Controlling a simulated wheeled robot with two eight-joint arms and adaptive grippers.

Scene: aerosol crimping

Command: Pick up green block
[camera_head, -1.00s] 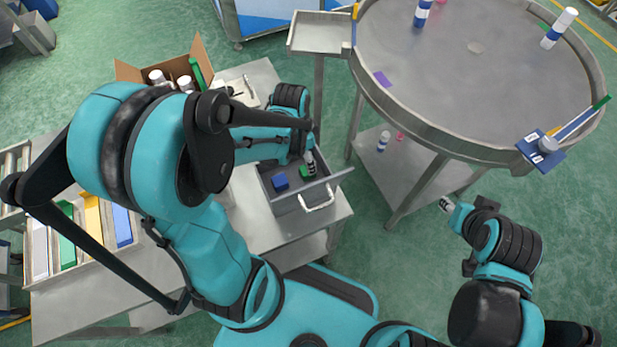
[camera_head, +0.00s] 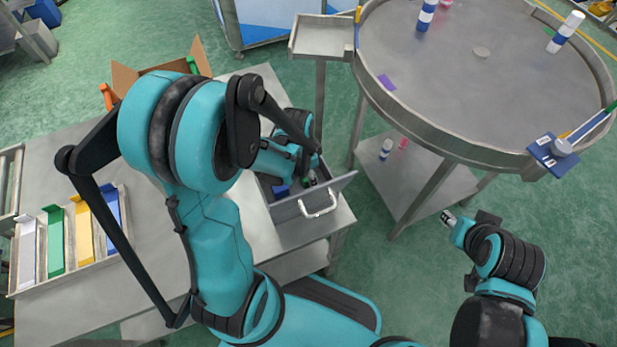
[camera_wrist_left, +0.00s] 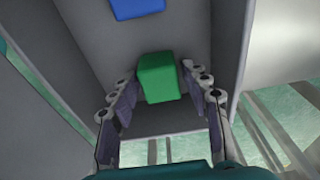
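The green block (camera_wrist_left: 160,78) lies in the grey drawer, near one wall, in the left wrist view. My left gripper (camera_wrist_left: 171,103) is open, with one finger on each side of the block and the fingertips close beside it. I see no clear grip on it. In the head view my left gripper (camera_head: 310,180) reaches down into the open drawer (camera_head: 312,205), and the arm hides most of the inside. The blue block (camera_wrist_left: 137,8) lies farther along in the drawer. My right gripper (camera_head: 447,218) hangs at the right over the floor; its fingers are too small to judge.
The drawer's raised walls and handle (camera_head: 318,204) are close to my left gripper. A round metal table (camera_head: 470,100) with bottles stands at the upper right. A rack of coloured bins (camera_head: 68,245) and a cardboard box (camera_head: 125,78) are at the left.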

